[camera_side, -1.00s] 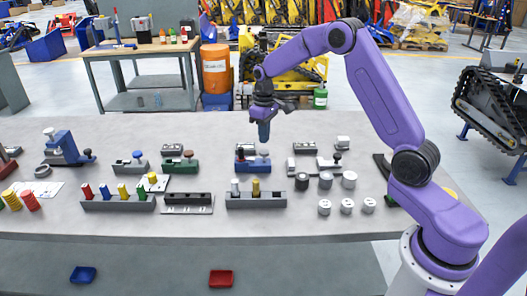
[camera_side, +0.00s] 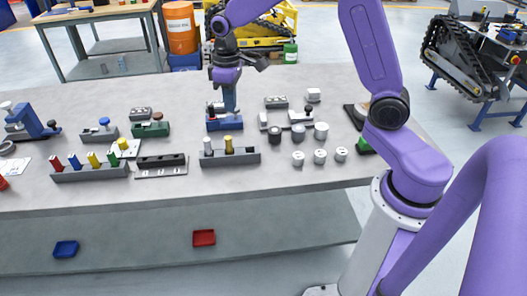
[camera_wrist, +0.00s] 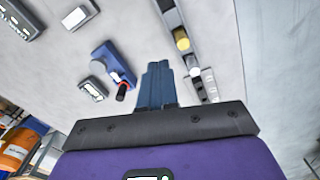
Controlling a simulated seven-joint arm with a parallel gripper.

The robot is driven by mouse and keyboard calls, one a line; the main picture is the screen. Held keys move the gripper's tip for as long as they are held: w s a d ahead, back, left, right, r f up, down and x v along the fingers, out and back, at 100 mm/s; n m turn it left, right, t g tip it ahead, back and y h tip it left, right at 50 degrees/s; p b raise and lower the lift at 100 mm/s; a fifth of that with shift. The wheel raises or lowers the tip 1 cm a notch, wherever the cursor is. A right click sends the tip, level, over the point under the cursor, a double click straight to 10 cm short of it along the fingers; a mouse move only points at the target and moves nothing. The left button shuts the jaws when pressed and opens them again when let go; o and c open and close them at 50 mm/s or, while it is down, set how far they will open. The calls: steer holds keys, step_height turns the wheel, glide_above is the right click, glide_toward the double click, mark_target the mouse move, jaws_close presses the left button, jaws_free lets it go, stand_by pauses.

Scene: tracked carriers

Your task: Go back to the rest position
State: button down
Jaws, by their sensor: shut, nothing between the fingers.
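My gripper (camera_side: 230,110) is over the middle of the table in the side view, pointing down. Its blue-grey fingers (camera_wrist: 157,85) are together and empty in the wrist view. A blue carrier (camera_side: 224,124) stands right by the fingertips in the side view, and the fingers hide part of it. In the wrist view the blue carrier (camera_wrist: 113,62), with a dark and red knob, lies to the left of the fingers, with a gap seen between them. Whether the fingers touch anything below cannot be told.
A dark rack (camera_side: 247,158) holding a grey and a yellow cylinder is in front. A green carrier (camera_side: 150,130) stands left, and a pale carrier (camera_side: 274,122) right, near several small cylinders (camera_side: 320,156). Open air surrounds the arm above the table (camera_side: 200,95).

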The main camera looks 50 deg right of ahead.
steer(key=s+a+r+n, duration=0.2)
steer(key=s+a, duration=0.1)
steer(key=s, duration=0.5)
steer(key=s+a+r+n, duration=0.1)
steer(key=s+a+n, duration=0.15)
steer(key=s, duration=0.55)
steer(key=s+d+n, duration=0.2)
steer(key=s+d, duration=0.1)
steer(key=s, duration=1.2)
steer(key=shift+d+f, duration=0.15)
